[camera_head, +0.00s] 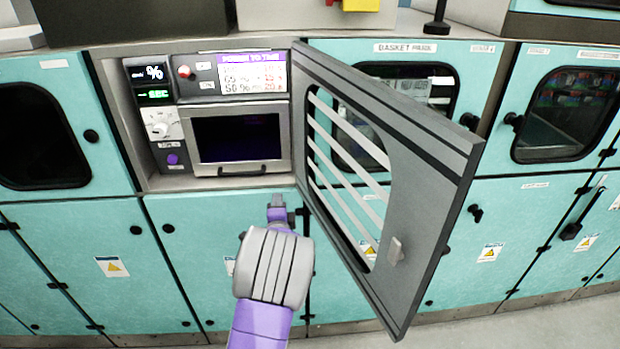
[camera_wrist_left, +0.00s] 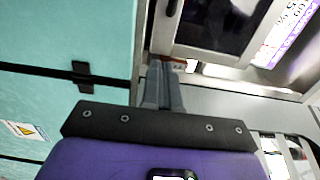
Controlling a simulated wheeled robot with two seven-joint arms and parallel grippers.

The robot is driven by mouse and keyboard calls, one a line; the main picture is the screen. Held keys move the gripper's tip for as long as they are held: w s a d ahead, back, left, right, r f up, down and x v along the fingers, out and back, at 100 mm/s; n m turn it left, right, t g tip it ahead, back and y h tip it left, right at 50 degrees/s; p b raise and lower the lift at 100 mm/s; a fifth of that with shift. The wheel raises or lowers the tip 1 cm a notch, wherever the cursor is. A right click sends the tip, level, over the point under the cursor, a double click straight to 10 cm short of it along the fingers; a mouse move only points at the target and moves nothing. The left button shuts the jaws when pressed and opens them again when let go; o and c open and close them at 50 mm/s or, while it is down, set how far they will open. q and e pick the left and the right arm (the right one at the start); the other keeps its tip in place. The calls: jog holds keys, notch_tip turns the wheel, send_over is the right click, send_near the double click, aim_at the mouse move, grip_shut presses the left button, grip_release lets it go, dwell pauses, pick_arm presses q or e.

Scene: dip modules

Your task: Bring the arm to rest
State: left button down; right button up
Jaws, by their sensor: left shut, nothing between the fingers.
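My left arm, purple with a grey ribbed cuff, comes up from the bottom middle of the head view. Its gripper (camera_head: 277,203) is in front of the teal cabinet, just below the machine's recessed panel. In the left wrist view the two grey fingers (camera_wrist_left: 164,88) lie together, shut with nothing between them. The fingertips point toward the lower edge of the dark-windowed unit; whether they touch it I cannot tell. My right gripper shows in neither view.
A grey door (camera_head: 425,190) with a slatted window stands swung open just right of my arm. The dark-windowed unit (camera_head: 238,138) sits in the recess with dials and a display (camera_head: 253,77). Teal cabinets (camera_head: 95,250) line both sides. Some floor (camera_head: 540,318) shows at lower right.

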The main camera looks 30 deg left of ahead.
pick_arm(q)
jog(key=s+d+f+n+g+h, duration=0.25)
jog(key=d+f, duration=0.25)
jog(key=f, duration=0.5)
jog(key=s+d+f+n+g+h, duration=0.25)
jog(key=s+d+f, duration=0.2)
jog(key=f, duration=0.45)
jog(key=s+d+f+n+g+h, duration=0.25)
jog(key=d+f, duration=0.35)
jog(key=f, duration=0.4)
jog(key=s+d+f+n+g+h, duration=0.3)
jog(key=s+d, duration=0.6)
jog(key=s+d+f+n+g+h, duration=0.3)
jog(key=s+d+f+h, duration=0.1)
jog(key=s+d, duration=0.5)
jog(key=shift+s+d+f+g, duration=0.25)
jog(key=shift+d+g, duration=0.1)
jog(key=shift+d, duration=0.25)
jog(key=c, duration=1.8)
grip_release()
jog(key=shift+c, duration=0.2)
